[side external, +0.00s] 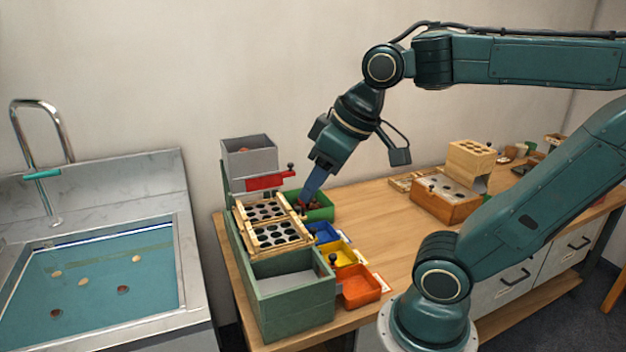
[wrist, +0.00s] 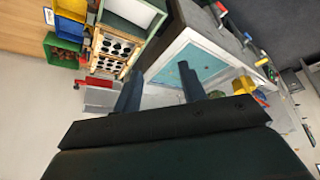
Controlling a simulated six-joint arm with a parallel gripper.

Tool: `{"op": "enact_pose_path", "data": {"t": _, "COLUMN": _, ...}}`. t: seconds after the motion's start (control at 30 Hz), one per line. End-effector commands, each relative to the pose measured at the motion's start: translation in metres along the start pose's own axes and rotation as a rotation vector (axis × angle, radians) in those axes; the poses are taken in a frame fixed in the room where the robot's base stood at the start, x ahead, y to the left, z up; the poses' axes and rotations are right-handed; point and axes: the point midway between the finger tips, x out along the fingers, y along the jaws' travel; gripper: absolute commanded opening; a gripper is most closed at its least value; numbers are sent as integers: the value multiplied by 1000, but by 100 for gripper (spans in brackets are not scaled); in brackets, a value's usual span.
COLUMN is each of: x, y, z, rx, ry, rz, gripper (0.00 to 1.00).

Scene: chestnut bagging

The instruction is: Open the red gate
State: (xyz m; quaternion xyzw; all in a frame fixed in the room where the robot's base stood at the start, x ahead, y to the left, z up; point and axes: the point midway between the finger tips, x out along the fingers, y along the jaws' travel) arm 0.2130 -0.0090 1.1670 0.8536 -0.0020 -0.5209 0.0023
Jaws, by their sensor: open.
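The red gate (side external: 265,181) is a flat red plate below the grey hopper (side external: 247,160), at the far end of the sorting station in the side view. A small dark knob (side external: 290,167) stands at its right end. A red piece, likely the gate, shows in the wrist view (wrist: 98,82), left of my fingers. My gripper (side external: 303,205) points down to the right of the gate, over or near the green tray (side external: 328,212). In the wrist view my gripper (wrist: 160,90) has its two fingers apart with nothing between them. The side view does not show clearly how high the fingertips are.
A wooden frame with a holed plate (side external: 268,210) lies below the hopper. A green box (side external: 292,310) stands in front. Blue (side external: 322,232), yellow (side external: 340,252) and orange (side external: 358,287) trays line its right side. A sink (side external: 100,280) is left. The table's middle is clear.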

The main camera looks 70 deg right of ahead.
Motion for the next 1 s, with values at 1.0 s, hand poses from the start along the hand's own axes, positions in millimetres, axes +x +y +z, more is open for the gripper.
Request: {"op": "enact_pose_path", "data": {"t": 1.0, "x": 60, "y": 230, "z": -167, "rx": 8, "ry": -76, "rz": 3, "gripper": 41}}
